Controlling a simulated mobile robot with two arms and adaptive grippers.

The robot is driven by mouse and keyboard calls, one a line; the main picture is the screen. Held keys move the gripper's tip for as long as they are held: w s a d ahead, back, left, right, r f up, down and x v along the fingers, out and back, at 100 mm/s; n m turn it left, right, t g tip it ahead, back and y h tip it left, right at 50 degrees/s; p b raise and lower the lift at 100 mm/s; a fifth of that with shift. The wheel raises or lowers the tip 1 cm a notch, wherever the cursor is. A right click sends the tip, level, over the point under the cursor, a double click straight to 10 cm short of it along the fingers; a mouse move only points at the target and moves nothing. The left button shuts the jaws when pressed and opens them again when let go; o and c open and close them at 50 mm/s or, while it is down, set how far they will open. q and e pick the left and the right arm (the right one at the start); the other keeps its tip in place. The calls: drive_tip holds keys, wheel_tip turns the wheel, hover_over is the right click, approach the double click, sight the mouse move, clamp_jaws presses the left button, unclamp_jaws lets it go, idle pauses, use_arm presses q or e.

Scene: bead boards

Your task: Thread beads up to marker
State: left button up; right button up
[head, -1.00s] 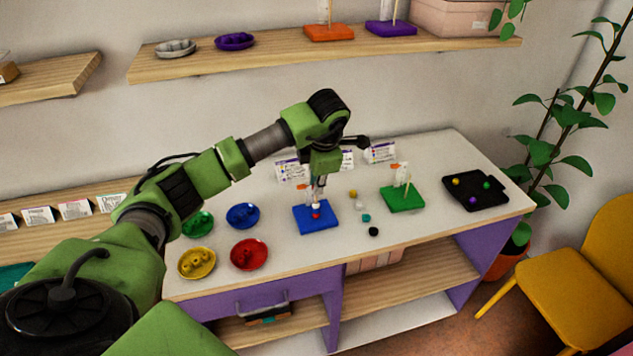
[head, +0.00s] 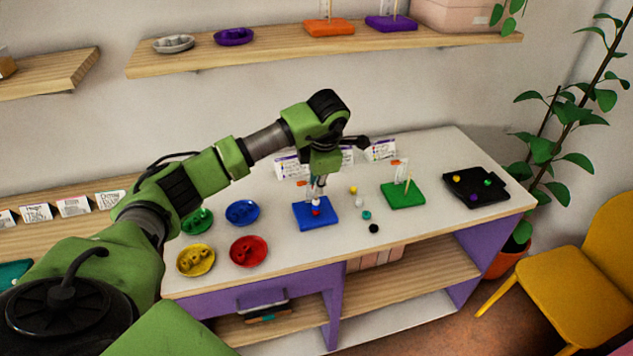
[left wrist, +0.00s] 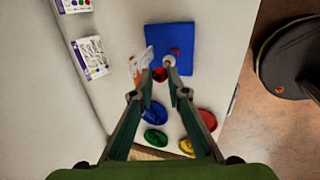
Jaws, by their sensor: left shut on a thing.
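The blue board (head: 326,218) lies flat near the middle of the table, with beads on its upright rod. It also shows in the left wrist view (left wrist: 184,40), where a white bead (left wrist: 169,60) and a red bead (left wrist: 176,51) sit at the rod. My left gripper (left wrist: 163,74) is over the board, its fingertips closed around a red bead (left wrist: 159,75) beside the rod. In the head view the gripper hides the rod's upper part. I cannot tell whether the held bead is around the rod. My right gripper is out of view.
Red (head: 249,252), yellow (head: 196,260), blue (head: 242,212) and green (head: 199,221) dishes stand left of the board. Loose beads, including a black one (head: 374,229), lie to its right. A green board (head: 404,196) and a black tray (head: 488,199) stand farther right.

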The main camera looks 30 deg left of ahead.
use_arm(q)
drive_tip(key=shift+f, duration=0.15)
drive_tip(key=shift+f+b, duration=0.8)
drive_tip(key=shift+f, duration=0.05)
drive_tip(key=o, duration=0.8)
drive_tip(key=shift+r, duration=0.2)
drive_tip(key=v, duration=1.1)
drive_tip(key=shift+r, duration=0.35)
